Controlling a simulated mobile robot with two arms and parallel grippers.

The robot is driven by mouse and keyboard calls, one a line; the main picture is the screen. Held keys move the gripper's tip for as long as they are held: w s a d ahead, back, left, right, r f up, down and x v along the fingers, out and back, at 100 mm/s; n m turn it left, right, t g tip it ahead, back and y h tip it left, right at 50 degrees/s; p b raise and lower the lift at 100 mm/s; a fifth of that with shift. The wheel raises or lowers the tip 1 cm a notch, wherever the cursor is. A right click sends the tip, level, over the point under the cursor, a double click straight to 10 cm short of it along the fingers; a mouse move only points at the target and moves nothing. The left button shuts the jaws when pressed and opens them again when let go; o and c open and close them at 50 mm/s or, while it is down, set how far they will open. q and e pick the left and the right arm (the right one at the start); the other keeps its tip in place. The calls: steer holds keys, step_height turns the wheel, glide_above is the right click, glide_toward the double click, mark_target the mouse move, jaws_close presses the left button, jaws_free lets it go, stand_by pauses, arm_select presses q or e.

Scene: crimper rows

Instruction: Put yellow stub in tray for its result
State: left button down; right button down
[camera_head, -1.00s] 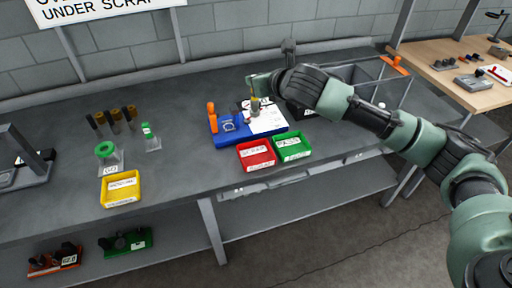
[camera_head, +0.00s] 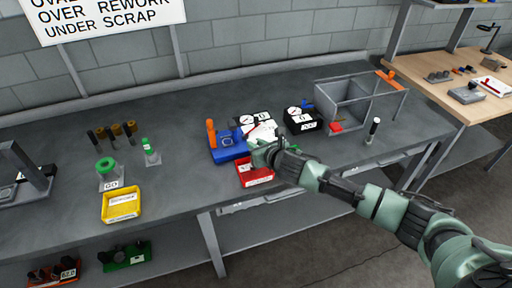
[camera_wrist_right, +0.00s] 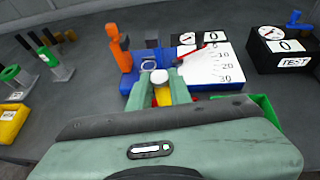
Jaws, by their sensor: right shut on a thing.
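My right gripper (camera_head: 258,160) is shut over the front of the bench, above the red and green trays. In the wrist view its fingers (camera_wrist_right: 162,84) close around an upright stub with a pale round top (camera_wrist_right: 160,76) and some yellow below it. In the head view the gripper hides the stub. The red tray (camera_head: 257,177) shows partly below the gripper. The green tray is hidden in the head view, and its edge shows in the wrist view (camera_wrist_right: 264,106). A yellow tray (camera_head: 121,203) stands at the front left. My left gripper is not in view.
A blue fixture with an orange handle (camera_head: 211,133) and a white scale card (camera_wrist_right: 205,66) lie just behind the gripper. A black TEST box (camera_head: 301,121) and grey bin (camera_head: 345,100) stand right. A green GO gauge (camera_head: 107,168) and several upright stubs stand left.

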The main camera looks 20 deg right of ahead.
steer(key=shift+f, duration=0.85)
steer(key=shift+f, duration=0.15)
steer(key=c, duration=1.3)
jaws_free()
steer(key=b+v, duration=0.1)
steer(key=v, duration=1.1)
steer(key=shift+s+b, duration=0.1)
steer(key=shift+b, duration=0.3)
